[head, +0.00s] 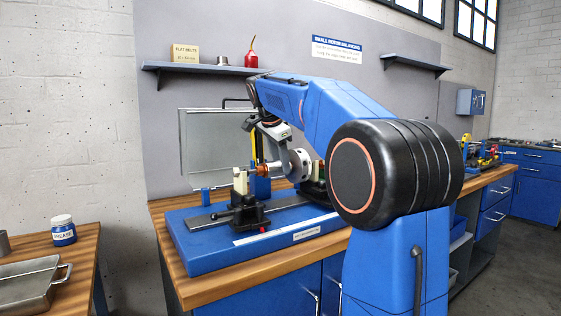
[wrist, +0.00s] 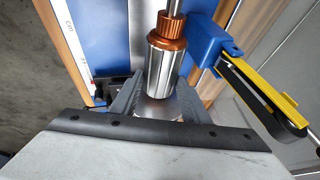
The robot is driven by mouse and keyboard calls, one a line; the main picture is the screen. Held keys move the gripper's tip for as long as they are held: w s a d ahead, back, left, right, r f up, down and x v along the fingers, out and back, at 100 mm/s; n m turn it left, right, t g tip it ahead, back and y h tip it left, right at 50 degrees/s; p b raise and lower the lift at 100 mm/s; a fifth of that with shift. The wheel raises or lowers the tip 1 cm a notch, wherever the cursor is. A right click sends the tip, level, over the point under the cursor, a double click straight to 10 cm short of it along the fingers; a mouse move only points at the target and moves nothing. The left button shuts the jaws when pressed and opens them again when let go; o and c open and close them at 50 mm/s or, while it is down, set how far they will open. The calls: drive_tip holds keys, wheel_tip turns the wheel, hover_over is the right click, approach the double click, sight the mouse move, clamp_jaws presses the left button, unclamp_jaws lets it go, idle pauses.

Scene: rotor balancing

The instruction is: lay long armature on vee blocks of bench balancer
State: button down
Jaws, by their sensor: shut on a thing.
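The long armature (wrist: 163,62) has a steel core, copper windings, a copper commutator and a thin shaft. My gripper (wrist: 157,103) is shut around its core in the wrist view, with the shaft pointing away to the top. In the head view a copper part of the armature (head: 262,170) shows between the supports of the bench balancer (head: 190,240). The left vee block (head: 241,183) has a cream top on a black stand. The right support (head: 318,166) is partly behind my arm. I cannot tell whether the shaft touches the vee blocks.
A blue bracket with a yellow and black belt arm (wrist: 262,92) stands close right of the armature in the wrist view. A grey panel (head: 205,140) stands behind the balancer. A side table with a grease jar (head: 63,230) and metal tray (head: 30,283) is at left.

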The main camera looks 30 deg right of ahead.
drive_tip(key=c, duration=0.9)
unclamp_jaws()
drive_tip(key=shift+f, duration=0.15)
drive_tip(key=shift+c, duration=0.5)
drive_tip(key=shift+r, duration=4.55)
